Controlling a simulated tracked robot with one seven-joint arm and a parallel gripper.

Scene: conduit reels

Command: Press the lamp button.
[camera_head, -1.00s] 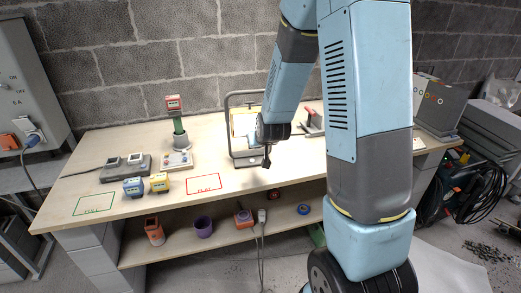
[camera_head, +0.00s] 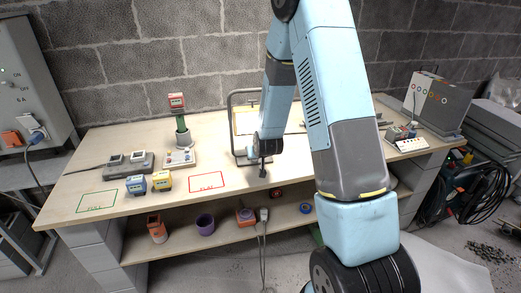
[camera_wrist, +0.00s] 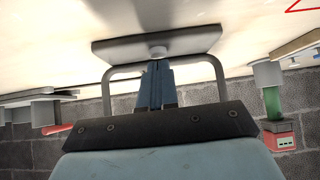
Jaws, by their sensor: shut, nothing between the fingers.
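A grey metal tube frame stand (camera_head: 231,125) with a pale panel stands toward the back of the bench, partly behind my arm. My gripper (camera_head: 263,173) is shut and empty, pointing down near the front of this stand.
Blue (camera_head: 136,185) and yellow (camera_head: 162,181) meters stand near the bench front. A red outlined area (camera_head: 207,182) is bare. A control box (camera_head: 407,140) stands right.

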